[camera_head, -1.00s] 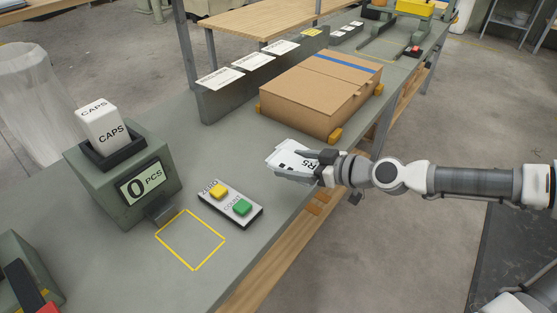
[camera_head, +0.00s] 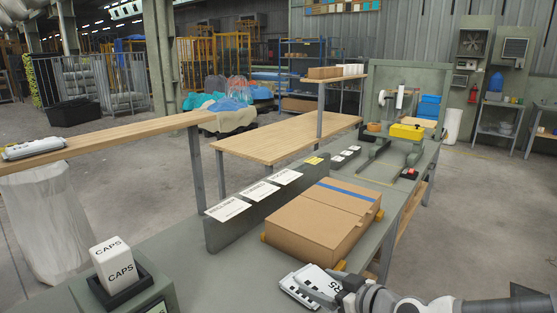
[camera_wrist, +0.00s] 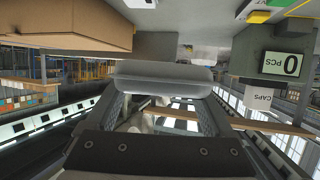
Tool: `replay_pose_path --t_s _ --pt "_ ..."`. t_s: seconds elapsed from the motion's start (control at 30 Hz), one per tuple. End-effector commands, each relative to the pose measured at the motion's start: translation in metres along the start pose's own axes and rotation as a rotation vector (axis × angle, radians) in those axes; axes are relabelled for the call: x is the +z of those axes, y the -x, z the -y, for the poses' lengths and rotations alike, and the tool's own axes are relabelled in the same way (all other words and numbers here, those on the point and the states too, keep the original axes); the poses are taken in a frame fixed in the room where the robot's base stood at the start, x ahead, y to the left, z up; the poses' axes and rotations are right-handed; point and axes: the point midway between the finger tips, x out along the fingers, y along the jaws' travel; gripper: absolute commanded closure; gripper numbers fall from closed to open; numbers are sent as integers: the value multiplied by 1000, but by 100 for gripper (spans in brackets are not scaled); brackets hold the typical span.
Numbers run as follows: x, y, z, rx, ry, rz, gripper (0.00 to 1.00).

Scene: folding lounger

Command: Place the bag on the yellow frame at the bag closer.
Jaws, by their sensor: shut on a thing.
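My gripper (camera_head: 330,289) is at the bottom of the head view, shut on a white bag (camera_head: 299,289) with black print. The bag sticks out to the left of the fingers, over or beside the bench edge, close to the front of the cardboard box. In the wrist view a pale rounded shape lies across the fingers; I cannot tell if it is the bag.
A cardboard box (camera_head: 318,228) with a blue stripe stands on the grey bench (camera_head: 190,237). A grey rack with white cards (camera_head: 228,210) stands behind it. The CAPS counter (camera_head: 119,268) is at the lower left; its display (camera_wrist: 281,65) shows 0 in the wrist view.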

Motion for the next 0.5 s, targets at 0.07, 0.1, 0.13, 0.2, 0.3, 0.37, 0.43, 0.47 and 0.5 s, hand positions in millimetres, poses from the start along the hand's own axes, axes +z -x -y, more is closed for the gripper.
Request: replay_pose_path --t_s 0.07,0.1,0.13,0.2,0.3,0.37,0.43,0.47,0.5 --pt "-20 6 -8 62 -17 5 68" --pt "-26 8 -14 94 -28 5 68" --pt "-31 9 -18 118 -39 4 68" --pt "-43 13 -26 170 -60 2 68" --pt "-58 19 -37 231 -86 1 68" --pt "-66 23 -42 261 -100 0 68" --pt "-73 26 -47 287 -114 0 68" --pt "-75 27 -48 296 -117 0 68" --pt "-78 28 -50 306 -123 0 68"
